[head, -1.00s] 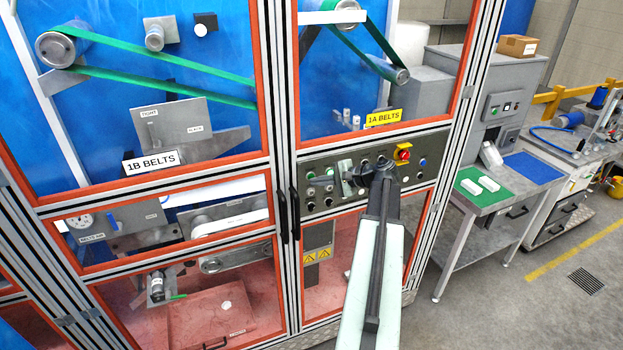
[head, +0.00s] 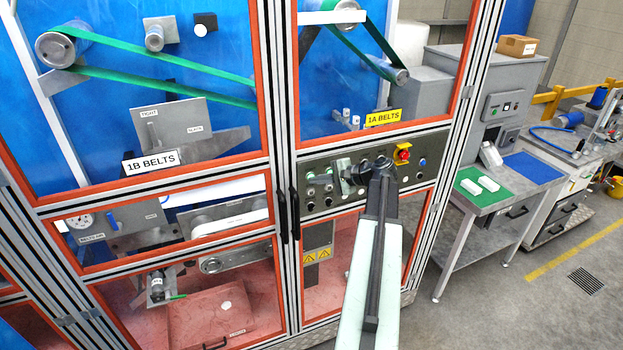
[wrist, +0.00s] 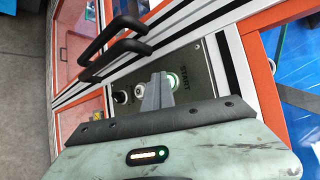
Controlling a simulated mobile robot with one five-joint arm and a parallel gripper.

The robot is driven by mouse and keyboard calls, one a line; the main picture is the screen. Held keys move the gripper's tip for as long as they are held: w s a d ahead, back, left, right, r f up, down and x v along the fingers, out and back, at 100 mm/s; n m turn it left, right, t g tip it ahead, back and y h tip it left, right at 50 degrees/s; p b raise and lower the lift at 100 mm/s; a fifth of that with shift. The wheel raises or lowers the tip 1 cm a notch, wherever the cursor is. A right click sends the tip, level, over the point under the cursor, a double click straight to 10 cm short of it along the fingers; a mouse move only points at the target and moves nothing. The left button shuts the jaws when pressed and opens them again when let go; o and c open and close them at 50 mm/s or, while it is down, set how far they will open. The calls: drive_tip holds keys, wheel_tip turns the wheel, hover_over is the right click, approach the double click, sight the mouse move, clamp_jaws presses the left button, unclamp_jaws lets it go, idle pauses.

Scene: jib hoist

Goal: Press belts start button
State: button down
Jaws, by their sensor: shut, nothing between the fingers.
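The grey control panel (head: 408,178) sits below the yellow "1A BELTS" sign (head: 383,117) in the head view. The button labelled START (wrist: 172,80) glows green in the wrist view, partly behind my fingers. My gripper (wrist: 157,88) is shut and empty, with its fingertips over the panel beside this button. I cannot tell whether they touch it. In the head view my gripper (head: 336,178) is at the left part of the panel, and my arm hides some of the panel's middle.
A red emergency stop on yellow (head: 403,154) and a blue button (head: 422,162) are to the right. Black door handles (head: 289,214) stand left of the panel. A table with a green mat (head: 482,188) is farther right. Open floor lies in front right.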

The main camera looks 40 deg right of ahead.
drive_tip(key=shift+s, duration=0.1)
drive_tip(key=shift+s+a, duration=0.3)
drive_tip(key=shift+s, duration=0.4)
drive_tip(key=s, duration=0.1)
drive_tip(key=s+a, duration=0.1)
drive_tip(key=s, duration=0.1)
drive_tip(key=s+a, duration=0.1)
drive_tip(key=shift+s, duration=0.35)
idle(0.5)
